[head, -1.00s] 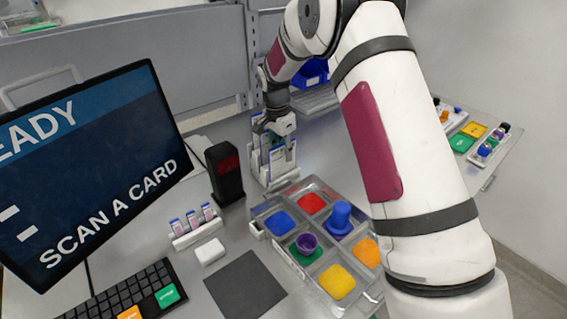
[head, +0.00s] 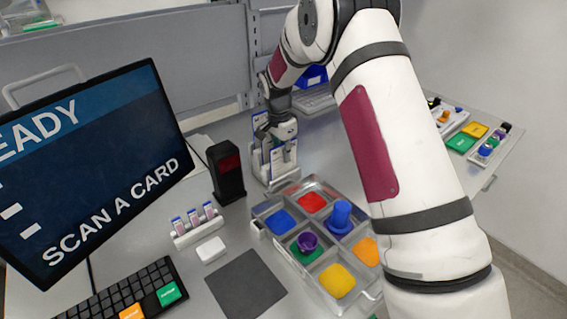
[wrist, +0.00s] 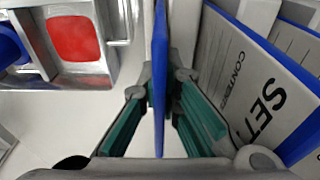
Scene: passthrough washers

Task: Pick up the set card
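A rack of upright white-and-blue cards (head: 256,156) stands behind the sorting tray in the head view. My gripper (head: 287,156) is down at the rack's right side, pointing downward. In the wrist view a card (wrist: 159,60) is seen edge-on as a blue strip between the fingers of my gripper (wrist: 160,78). The dark fingertips lie close against both sides of it, and its face is hidden. Beside it on the right, another card (wrist: 262,85) bears large text starting "SET" and leans in the rack. I cannot tell whether the held card has left its slot.
A compartment tray (head: 262,217) with coloured pads, a blue piece and a purple cup stands in front of the rack. A black scanner (head: 227,172) is left of the rack. The monitor (head: 100,160) reads "SCAN A CARD". A dark mat (head: 246,284) lies in front.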

